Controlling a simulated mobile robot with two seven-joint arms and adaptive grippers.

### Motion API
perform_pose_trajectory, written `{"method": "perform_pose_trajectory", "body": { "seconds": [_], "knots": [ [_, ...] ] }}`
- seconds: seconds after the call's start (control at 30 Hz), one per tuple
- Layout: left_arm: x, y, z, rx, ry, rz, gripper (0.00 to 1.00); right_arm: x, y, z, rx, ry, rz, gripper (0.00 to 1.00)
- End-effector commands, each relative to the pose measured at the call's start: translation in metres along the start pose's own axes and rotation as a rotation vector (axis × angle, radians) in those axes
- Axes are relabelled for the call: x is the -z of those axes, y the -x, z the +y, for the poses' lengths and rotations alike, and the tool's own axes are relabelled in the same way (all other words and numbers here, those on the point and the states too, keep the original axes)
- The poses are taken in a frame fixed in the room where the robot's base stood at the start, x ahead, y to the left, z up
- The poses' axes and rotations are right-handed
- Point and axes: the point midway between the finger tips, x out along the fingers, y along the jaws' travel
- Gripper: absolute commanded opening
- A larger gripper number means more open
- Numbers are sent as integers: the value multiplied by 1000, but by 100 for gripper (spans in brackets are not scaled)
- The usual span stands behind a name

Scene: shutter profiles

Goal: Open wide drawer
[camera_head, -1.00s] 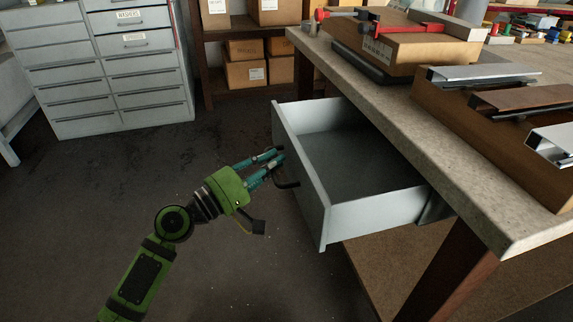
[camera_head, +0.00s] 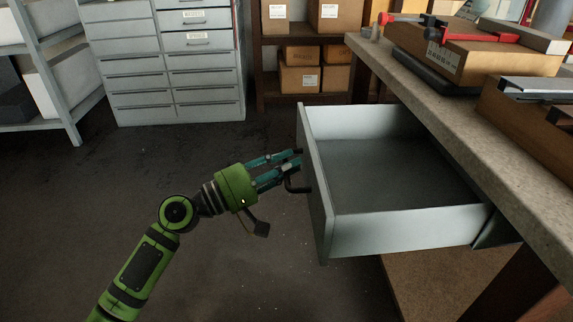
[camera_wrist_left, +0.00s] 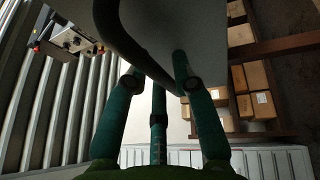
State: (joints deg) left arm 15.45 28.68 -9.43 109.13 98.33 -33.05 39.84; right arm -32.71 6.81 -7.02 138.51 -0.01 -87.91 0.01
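The wide grey drawer (camera_head: 410,222) is pulled far out from under the workbench, and its empty inside shows. Its dark handle (camera_head: 296,188) is on the front panel, facing left. My left gripper (camera_head: 298,162), green with teal fingers, is at the handle with its fingers closed around the bar. In the left wrist view the curved dark handle (camera_wrist_left: 138,50) passes between the fingers (camera_wrist_left: 150,85), close to the grey drawer front (camera_wrist_left: 185,25). The fingertips' exact contact is partly hidden. My right gripper is not in view.
The workbench top (camera_head: 440,125) carries a box (camera_head: 470,58) with red clamps and wooden blocks with profiles. A grey drawer cabinet (camera_head: 175,75) and a shelf with cartons (camera_head: 300,78) stand behind. The dark floor left of the drawer is clear.

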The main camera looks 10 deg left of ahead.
Motion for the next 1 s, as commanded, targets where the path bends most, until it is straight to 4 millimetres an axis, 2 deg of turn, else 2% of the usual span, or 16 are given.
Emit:
{"method": "perform_pose_trajectory", "body": {
  "seconds": [0.33, 0.47, 0.8, 1.0],
  "knots": [
    [0, 0, 0, 0, -1, 0, 44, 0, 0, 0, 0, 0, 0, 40],
    [0, 10, -1, 2, -1, 1, 44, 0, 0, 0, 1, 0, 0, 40],
    [0, 79, -1, 3, 1, 2, 44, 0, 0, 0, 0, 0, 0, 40],
    [0, 110, -1, 1, 2, 1, 44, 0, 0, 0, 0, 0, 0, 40]
  ]
}}
